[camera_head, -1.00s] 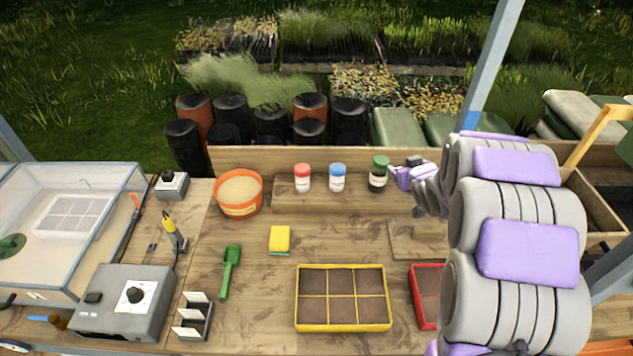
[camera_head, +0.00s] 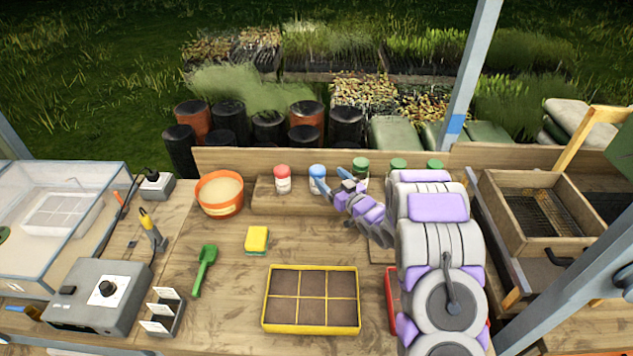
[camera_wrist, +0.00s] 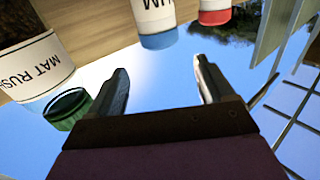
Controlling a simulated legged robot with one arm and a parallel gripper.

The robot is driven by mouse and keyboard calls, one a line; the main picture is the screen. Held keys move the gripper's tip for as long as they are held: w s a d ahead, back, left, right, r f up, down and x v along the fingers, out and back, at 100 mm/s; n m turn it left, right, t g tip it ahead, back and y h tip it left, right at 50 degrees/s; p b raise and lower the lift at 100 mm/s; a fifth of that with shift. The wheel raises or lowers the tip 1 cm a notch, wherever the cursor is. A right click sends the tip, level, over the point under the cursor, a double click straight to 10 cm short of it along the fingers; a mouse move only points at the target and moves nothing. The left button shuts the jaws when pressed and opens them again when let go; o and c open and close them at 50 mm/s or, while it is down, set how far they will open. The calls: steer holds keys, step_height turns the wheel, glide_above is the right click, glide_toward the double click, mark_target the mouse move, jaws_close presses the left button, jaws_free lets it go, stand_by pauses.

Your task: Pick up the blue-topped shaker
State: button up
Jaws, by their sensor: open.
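The blue-topped shaker (camera_head: 317,183) stands upright on the wooden ledge at the back of the bench, white with a blue cap. In the wrist view the shaker (camera_wrist: 152,14) shows upside down, its blue cap beyond the fingertips and roughly centred between them. My gripper (camera_head: 335,188) is just right of the shaker in the head view and covers part of its right side. In the wrist view my gripper (camera_wrist: 162,72) has its two fingers spread wide with nothing between them.
A red-topped shaker (camera_head: 283,180) stands left of the blue one. A green-topped shaker (camera_head: 361,170) stands close on the right, and its green cap (camera_wrist: 68,108) is near one finger. An orange tub (camera_head: 220,197) is farther left. A yellow-rimmed seed tray (camera_head: 311,328) is in front.

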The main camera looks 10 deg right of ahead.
step_height(320, 180, down, 6)
steer(key=shift+r+b, duration=0.2)
steer(key=shift+b, duration=0.3)
steer(key=shift+w+a+r, duration=0.2)
steer(key=shift+w+a, duration=0.15)
steer(key=shift+w, duration=0.05)
steer(key=b+x, duration=0.1)
steer(key=x, duration=0.5)
steer(key=shift+w+a, duration=0.1)
steer(key=shift+w, duration=0.15)
steer(key=shift+r, duration=0.1)
steer(key=c, duration=1.2)
steer(key=shift+o, duration=0.2)
steer(key=shift+r, duration=0.1)
